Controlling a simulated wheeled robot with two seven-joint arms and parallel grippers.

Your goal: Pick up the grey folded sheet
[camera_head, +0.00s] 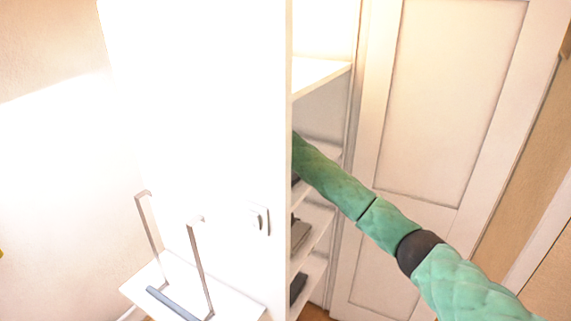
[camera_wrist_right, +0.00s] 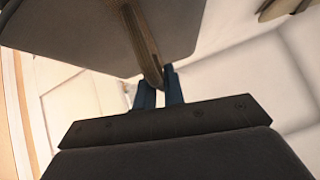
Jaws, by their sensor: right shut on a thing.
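The grey folded sheet (camera_wrist_right: 85,35) hangs across the top left of the right wrist view, with its folded edge running down between the fingers. My right gripper (camera_wrist_right: 160,85) is shut on that edge, its dark blue fingertips on either side of it. In the head view my green right arm reaches left into the open cupboard. The white cupboard side hides its gripper and the held sheet there. My left gripper is not in view.
The cupboard has several white shelves (camera_head: 318,75). A grey folded item (camera_head: 300,232) and a darker one (camera_head: 297,287) lie on lower shelves. A tall white door (camera_head: 455,95) stands right. A small white surface with metal uprights (camera_head: 195,270) is at the lower left.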

